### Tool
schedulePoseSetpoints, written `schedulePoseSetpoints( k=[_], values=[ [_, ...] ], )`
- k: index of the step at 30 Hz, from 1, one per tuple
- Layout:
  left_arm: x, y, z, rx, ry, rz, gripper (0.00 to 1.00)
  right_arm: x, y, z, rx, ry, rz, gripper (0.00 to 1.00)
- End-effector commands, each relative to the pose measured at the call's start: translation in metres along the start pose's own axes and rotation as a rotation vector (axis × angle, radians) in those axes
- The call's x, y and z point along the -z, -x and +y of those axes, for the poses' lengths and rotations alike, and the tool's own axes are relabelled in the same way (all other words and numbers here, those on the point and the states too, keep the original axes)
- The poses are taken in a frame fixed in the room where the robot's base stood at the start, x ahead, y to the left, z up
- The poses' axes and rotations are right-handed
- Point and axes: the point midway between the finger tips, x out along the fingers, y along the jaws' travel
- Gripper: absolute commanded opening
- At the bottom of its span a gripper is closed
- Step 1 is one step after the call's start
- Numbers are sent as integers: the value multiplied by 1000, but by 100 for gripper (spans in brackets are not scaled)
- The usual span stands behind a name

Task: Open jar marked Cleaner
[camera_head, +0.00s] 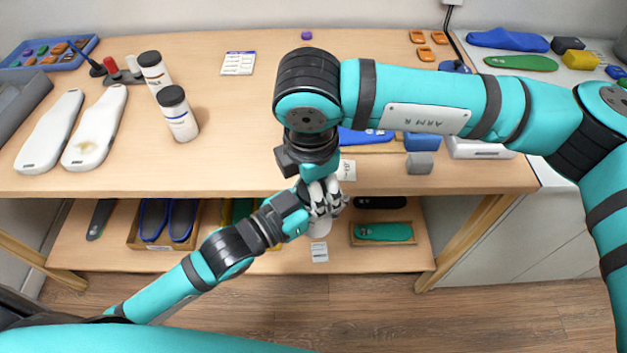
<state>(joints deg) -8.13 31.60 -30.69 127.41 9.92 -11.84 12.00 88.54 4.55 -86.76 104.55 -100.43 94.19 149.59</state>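A white jar (320,226) shows in the head view below my two grippers, in front of the table's front edge. Its label is not readable and its top is hidden by fingers. My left gripper (321,208) comes from the lower left, and its fingers appear closed around the jar. My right gripper (323,187) points down from above, directly over the jar top. The two sets of fingers overlap, so I cannot tell whether the right one grips the lid.
Two white jars with black lids, one behind (153,72) and one in front (179,116), stand on the table (230,150) at left. White insole forms (96,128) lie beside them. A lower shelf (285,262) holds trays. The table's middle left is clear.

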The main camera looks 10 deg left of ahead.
Motion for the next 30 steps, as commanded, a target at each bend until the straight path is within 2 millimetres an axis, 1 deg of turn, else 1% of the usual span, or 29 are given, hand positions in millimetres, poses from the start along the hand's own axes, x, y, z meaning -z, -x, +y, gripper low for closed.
schedulePoseSetpoints(
  k=[1, 2, 10, 14, 22, 24, 26, 30],
  values=[
    [1, 0, 0, 0, 0, 3, 0, 0, 0, 0, 0, 0, 0, 76],
    [1, 0, 0, 0, 0, 2, 0, 0, 0, 0, 0, 0, 0, 79],
    [1, 0, 0, 1, 1, 1, 0, 0, 1, 0, 0, 0, 0, 79],
    [1, 0, 0, 1, 1, 1, 0, -1, 9, 2, -1, 0, 1, 79],
    [0, 0, 0, 1, 1, 1, 0, -4, 42, 6, -1, 1, 0, 79],
    [0, 0, 0, 1, 1, 1, 0, -5, 46, 6, 0, -3, 3, 86],
    [0, 0, 0, 1, 2, 1, 0, -6, 53, 6, -1, -17, 20, 86],
    [1, 0, 0, 1, 1, 1, 0, -16, 83, 4, 0, -80, 96, 86]
  ],
)
